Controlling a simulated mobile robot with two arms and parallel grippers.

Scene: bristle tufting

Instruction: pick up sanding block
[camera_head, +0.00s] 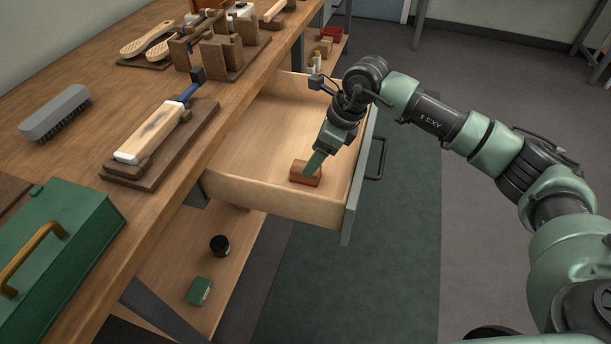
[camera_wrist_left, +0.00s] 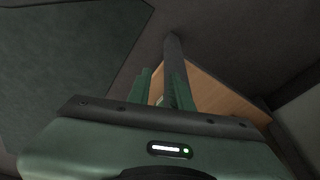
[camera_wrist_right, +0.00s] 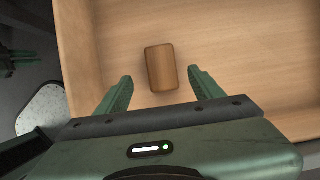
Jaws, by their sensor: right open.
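The sanding block (camera_head: 306,173) is a small brown wooden block with a reddish underside. It lies on the floor of the open drawer, near its front right corner. In the right wrist view the block (camera_wrist_right: 161,68) lies just beyond the fingertips, roughly between their lines. My right gripper (camera_wrist_right: 160,83) is open and empty, pointing down into the drawer. In the head view it (camera_head: 314,161) hides part of the block.
The drawer's walls (camera_head: 270,196) surround the block closely at the near end. On the bench (camera_head: 90,90) are a grey brush (camera_head: 55,113), a wooden-handled tool on a board (camera_head: 150,135) and a green toolbox (camera_head: 60,255). The lower shelf (camera_head: 235,235) holds a dark jar and a green box.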

